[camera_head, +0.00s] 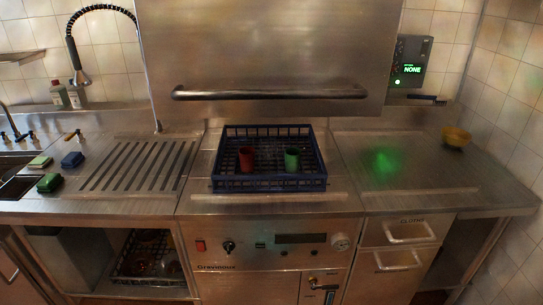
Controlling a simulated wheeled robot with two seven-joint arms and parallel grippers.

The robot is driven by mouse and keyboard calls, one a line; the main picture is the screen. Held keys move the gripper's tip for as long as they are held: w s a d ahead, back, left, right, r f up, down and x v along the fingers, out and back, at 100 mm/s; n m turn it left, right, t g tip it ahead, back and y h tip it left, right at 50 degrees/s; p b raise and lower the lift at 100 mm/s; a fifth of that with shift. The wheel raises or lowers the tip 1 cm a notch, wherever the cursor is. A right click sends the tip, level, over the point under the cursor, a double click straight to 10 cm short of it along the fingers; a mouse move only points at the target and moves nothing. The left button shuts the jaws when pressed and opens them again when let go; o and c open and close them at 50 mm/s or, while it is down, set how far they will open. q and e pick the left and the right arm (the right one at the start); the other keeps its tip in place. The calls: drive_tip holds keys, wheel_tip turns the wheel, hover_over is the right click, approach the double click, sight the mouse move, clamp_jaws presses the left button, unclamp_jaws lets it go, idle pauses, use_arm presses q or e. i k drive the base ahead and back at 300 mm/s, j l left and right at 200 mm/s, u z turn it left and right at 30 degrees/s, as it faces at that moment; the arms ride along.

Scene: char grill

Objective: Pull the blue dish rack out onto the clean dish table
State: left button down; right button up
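The blue dish rack (268,184) sits on the middle steel bed of the dishwasher, under the raised hood. A red cup (246,158) and a green cup (292,160) stand inside it. The clean dish table (420,160) appears to be the flat steel top to the right; a green glow reflects on it. A slatted drainboard (135,165) lies to the left of the rack. Neither of my grippers is in view.
The hood (268,45) with its bar handle (270,93) is up above the rack. A yellow bowl (456,137) stands at the right table's back. Sponges (72,159) lie near the sink at left. The right table's middle is clear.

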sight(321, 175)
drive_tip(key=z, duration=1.35)
drive_tip(key=i+j, duration=0.2)
drive_tip(key=i, duration=0.25)
drive_tip(key=i+j, duration=0.15)
drive_tip(key=i, duration=0.25)
drive_tip(key=i+j, duration=0.2)
drive_tip(key=i, duration=0.25)
